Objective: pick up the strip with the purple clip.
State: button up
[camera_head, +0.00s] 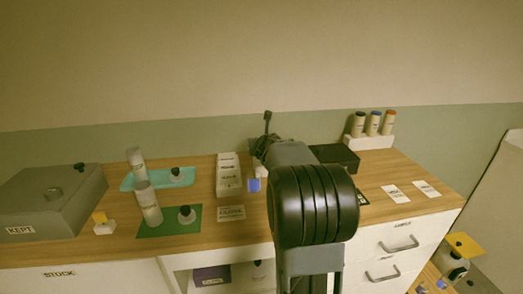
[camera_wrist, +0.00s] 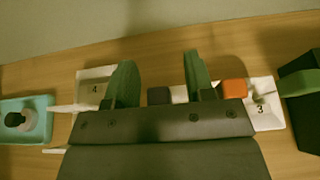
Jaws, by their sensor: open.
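No clip reads clearly as purple. In the wrist view a small dark clip (camera_wrist: 158,96) shows between my fingers, just beyond the gripper body; its colour is hard to tell. A white strip end (camera_wrist: 179,94) lies right beside it. An orange clip (camera_wrist: 234,90) sits to the right, by the white holder marked 3 (camera_wrist: 268,116). A white holder marked 4 (camera_wrist: 92,77) is at the left, partly behind the left finger. My gripper (camera_wrist: 159,62) is open, with green fingers apart and nothing visibly held. In the head view my arm hides most of this area.
A teal tray (camera_wrist: 42,106) with a dark-capped bottle is at the left. A black box (camera_wrist: 305,82) stands close on the right. In the head view, a grey box (camera_head: 50,205), a green mat (camera_head: 158,228) and a rack of bottles (camera_head: 370,141) share the counter.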

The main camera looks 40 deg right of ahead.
grip_shut()
dwell(0.4)
jog(key=shift+r, duration=0.1)
